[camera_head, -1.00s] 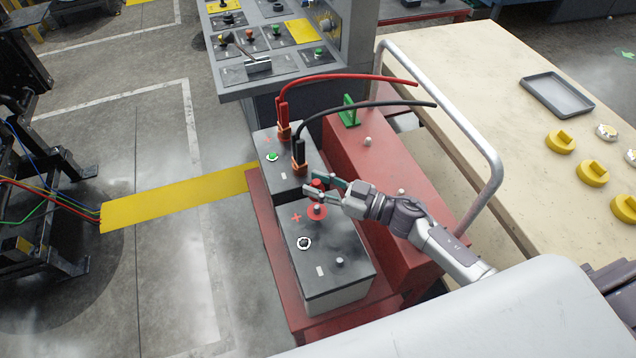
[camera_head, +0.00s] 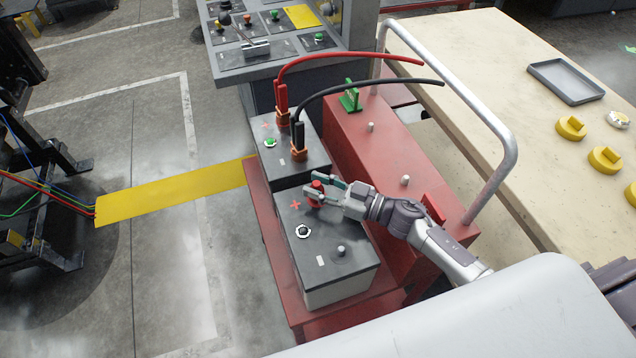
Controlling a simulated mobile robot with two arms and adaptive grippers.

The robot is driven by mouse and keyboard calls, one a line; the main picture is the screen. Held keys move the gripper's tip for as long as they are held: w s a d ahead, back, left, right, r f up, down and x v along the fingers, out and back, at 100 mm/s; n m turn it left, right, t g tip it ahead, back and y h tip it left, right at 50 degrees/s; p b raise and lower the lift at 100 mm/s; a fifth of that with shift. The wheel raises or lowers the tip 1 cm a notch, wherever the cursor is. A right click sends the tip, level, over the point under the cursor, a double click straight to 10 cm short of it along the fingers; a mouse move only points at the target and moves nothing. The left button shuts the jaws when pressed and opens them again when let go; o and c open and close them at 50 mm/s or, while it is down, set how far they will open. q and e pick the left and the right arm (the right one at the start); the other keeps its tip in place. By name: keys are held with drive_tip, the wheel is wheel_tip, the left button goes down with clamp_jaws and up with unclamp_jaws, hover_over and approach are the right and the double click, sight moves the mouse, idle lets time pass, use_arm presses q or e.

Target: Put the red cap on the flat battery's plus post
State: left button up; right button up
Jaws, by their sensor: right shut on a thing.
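The near battery (camera_head: 322,264) is a grey box with a red plus mark and a dark round eye on its top. Its bare minus post (camera_head: 341,251) stands at the near right. My right gripper (camera_head: 316,189) is shut on the red cap (camera_head: 315,198), at the plus post beside the plus mark. The cap and fingers hide the post, and I cannot tell whether the cap is fully seated. My left gripper is not in view.
The far battery (camera_head: 312,160) has a green eye and orange-based clamps with red and black cables. Both batteries stand on a red cart (camera_head: 262,222) with a metal handle (camera_head: 508,150). A table (camera_head: 480,50) at the right holds a grey tray (camera_head: 540,88) and yellow caps (camera_head: 571,128).

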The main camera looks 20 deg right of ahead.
sight(318, 184)
drive_tip(key=shift+f, duration=0.1)
drive_tip(key=o, duration=1)
wheel_tip(318, 184, up, 10)
idle(0.7)
